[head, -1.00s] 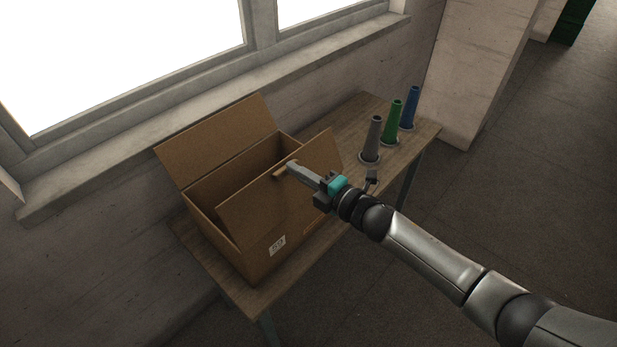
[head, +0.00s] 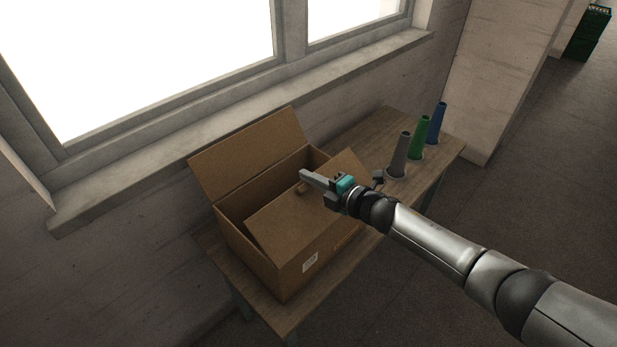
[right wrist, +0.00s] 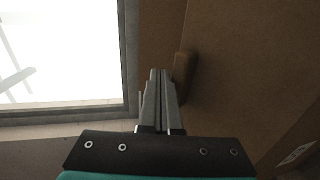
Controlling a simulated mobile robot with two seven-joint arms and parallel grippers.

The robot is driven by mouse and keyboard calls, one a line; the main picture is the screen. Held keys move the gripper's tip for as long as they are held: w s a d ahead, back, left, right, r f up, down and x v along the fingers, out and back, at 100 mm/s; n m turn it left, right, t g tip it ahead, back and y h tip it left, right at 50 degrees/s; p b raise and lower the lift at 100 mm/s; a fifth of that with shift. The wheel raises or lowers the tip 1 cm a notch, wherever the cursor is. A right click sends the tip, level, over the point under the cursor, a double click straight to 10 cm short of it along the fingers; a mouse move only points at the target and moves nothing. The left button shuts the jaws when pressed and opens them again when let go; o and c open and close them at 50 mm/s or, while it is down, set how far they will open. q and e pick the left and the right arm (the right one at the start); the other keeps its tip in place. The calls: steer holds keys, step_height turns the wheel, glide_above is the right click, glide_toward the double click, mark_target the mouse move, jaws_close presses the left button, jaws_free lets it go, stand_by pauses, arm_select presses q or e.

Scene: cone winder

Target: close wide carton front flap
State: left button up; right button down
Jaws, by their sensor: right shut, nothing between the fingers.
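The brown carton (head: 285,279) stands on the table with its top partly open. Its wide front flap (head: 285,228) leans inward over the opening, its free edge raised; a small tab (head: 301,189) is on it. The back flap (head: 248,155) stands up, leaning back toward the wall. My right gripper (head: 304,175) is shut and empty, its fingertips over the flap by the tab; I cannot tell if they touch. In the right wrist view, the shut fingers (right wrist: 159,78) are beside the tab (right wrist: 184,74) and flap (right wrist: 235,70). My left gripper is not in view.
The wooden table (head: 360,137) carries a grey cone (head: 401,155), a green cone (head: 420,138) and a blue cone (head: 437,123) right of the carton. A window sill (head: 240,125) and wall stand behind. Floor is open at the right.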

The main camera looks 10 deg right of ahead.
mark_target(300, 183)
steer(key=shift+w+a+f+b, duration=0.45)
steer(key=shift+w+a+f, duration=0.1)
steer(key=shift+w+f, duration=0.25)
steer(key=shift+a+f, duration=0.1)
steer(key=shift+f, duration=0.15)
steer(key=shift+w+a+f, duration=0.15)
steer(key=shift+w+f, duration=0.2)
steer(key=shift+f, duration=0.05)
steer(key=shift+w+a+f+g+h, duration=0.2)
steer(key=shift+f+g+h, duration=0.1)
steer(key=shift+f+g, duration=0.25)
steer(key=shift+f, duration=0.2)
steer(key=shift+r+p, duration=0.15)
steer(key=shift+p, duration=0.15)
steer(key=shift+r+p, duration=0.75)
steer(key=shift+r, duration=0.1)
